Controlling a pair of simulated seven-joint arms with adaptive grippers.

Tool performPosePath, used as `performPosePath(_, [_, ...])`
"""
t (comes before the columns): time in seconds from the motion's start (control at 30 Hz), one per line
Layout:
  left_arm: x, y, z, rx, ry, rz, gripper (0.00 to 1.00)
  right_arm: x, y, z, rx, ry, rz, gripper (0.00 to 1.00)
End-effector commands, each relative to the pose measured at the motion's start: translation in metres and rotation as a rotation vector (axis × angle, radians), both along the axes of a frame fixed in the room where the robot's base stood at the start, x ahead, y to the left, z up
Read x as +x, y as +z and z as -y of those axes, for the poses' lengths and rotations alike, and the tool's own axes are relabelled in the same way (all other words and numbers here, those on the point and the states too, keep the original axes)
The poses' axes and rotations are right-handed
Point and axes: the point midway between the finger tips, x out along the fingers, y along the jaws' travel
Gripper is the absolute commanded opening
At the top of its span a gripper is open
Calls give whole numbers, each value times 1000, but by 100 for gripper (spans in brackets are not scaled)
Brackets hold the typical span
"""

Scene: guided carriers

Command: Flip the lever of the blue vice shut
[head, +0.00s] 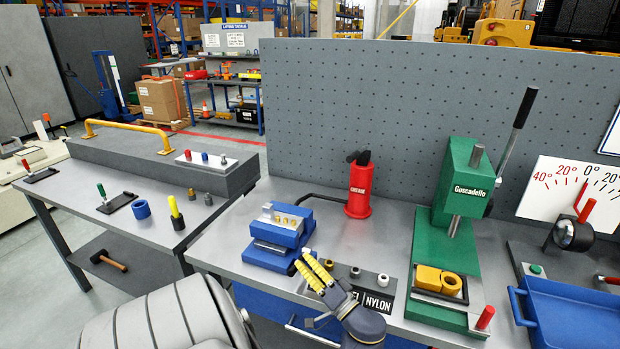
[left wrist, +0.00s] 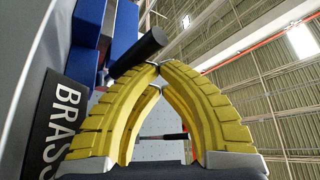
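The blue vice (head: 278,238) stands on the bench left of the middle, with small brass-coloured pieces on top. Part of it shows in the left wrist view (left wrist: 88,28). A black cylindrical handle (left wrist: 138,52) sticks out beside the blue there, just past my fingertips; I cannot tell if it touches them. In the head view a thin dark rod (head: 322,198) runs behind the vice to the red bottle; I cannot tell if it is the lever. My left gripper (head: 304,262) has yellow fingers, tips together and empty, at the vice's front right corner. My right gripper is out of view.
The red bottle (head: 358,187) stands behind the vice. A material label plate (head: 377,301) and small metal pieces lie right of my gripper. A green press (head: 455,240) with a tall lever and a blue tray (head: 575,318) stand further right. A pegboard (head: 400,105) closes the back.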

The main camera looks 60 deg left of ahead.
Motion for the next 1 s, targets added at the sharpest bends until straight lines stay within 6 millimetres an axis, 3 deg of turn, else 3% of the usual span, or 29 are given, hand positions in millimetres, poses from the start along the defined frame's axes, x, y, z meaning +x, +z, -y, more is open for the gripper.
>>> performPosePath(0.13, [-5, -7, -1, -12, 10, -11, 0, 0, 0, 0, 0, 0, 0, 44])
performPosePath(0.57, [-6, -3, -2, -12, 13, -12, 0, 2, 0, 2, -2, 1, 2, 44])
performPosePath(1.0, [-2, 66, 0, -4, 5, -2, 0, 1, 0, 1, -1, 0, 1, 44])
